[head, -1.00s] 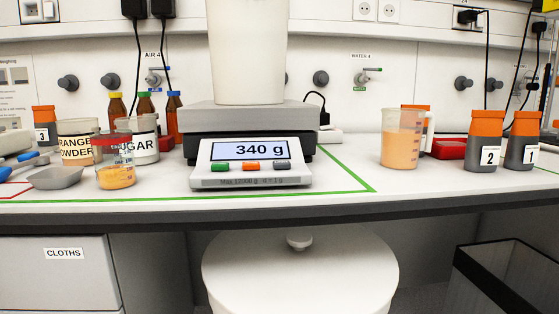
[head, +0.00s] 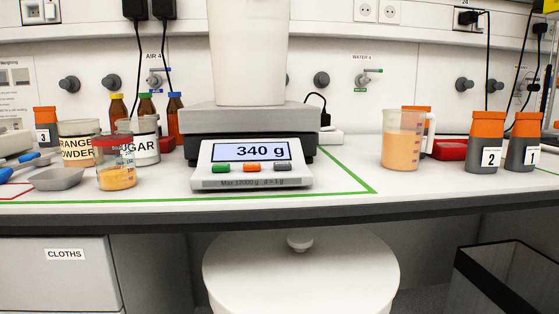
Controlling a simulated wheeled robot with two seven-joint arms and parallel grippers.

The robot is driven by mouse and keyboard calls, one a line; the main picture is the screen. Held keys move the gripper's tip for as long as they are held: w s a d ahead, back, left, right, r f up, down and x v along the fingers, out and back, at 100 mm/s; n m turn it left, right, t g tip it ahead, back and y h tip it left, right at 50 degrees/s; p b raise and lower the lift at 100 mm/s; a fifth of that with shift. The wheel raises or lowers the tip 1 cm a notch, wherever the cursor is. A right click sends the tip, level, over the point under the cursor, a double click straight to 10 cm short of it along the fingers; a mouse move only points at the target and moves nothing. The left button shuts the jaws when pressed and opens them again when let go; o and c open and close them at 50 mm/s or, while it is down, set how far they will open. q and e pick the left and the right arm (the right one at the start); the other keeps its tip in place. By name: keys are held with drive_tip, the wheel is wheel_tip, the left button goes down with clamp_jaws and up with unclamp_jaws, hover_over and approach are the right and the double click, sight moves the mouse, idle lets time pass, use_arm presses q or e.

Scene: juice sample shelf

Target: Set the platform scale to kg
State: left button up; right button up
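The platform scale (head: 250,182) stands in the middle of the bench. Its display (head: 251,152) reads "340 g". Below the display are a green button (head: 221,168), an orange button (head: 252,167) and a grey button (head: 282,167). A tall white container (head: 249,55) stands on the grey weighing platform (head: 205,118); its top is cut off by the picture edge. Neither of my grippers is in the head view.
Left of the scale are a beaker with orange powder (head: 117,178), a grey tray (head: 56,179), tubs and brown bottles. On the right are a jug of orange liquid (head: 401,150) and numbered orange-capped jars (head: 484,150). The bench front before the scale is clear.

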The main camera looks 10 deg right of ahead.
idle(0.6)
clamp_jaws()
idle(1.6)
